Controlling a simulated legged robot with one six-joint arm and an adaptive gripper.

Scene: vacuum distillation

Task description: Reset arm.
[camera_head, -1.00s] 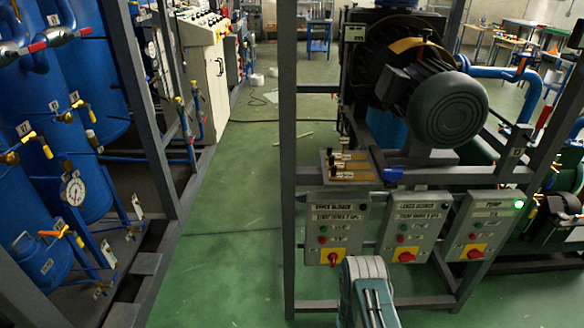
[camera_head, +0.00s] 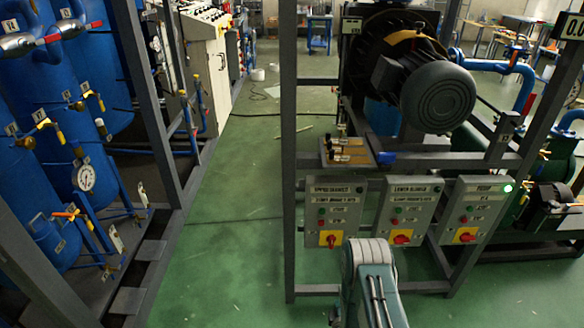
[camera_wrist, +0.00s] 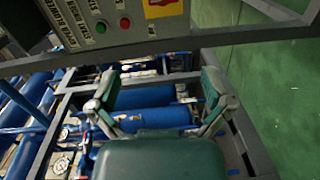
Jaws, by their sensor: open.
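My arm (camera_head: 368,280), a teal and grey link, rises at the bottom of the head view in front of the control boxes. My gripper is hidden in the head view. In the wrist view my gripper (camera_wrist: 160,88) has its two teal and grey fingers spread wide apart, with nothing between them. A grey control panel with a green button (camera_wrist: 101,27) and a red button (camera_wrist: 125,23) shows at the top of the wrist view. Blue tanks and pipes (camera_wrist: 150,120) show beyond the fingers.
Three control boxes with red-and-yellow switches (camera_head: 402,238) hang on a grey frame (camera_head: 290,180). A large motor (camera_head: 437,97) sits above them. Blue tanks (camera_head: 85,140) with valves and a gauge (camera_head: 86,177) stand at left. Green floor (camera_head: 235,210) between is clear.

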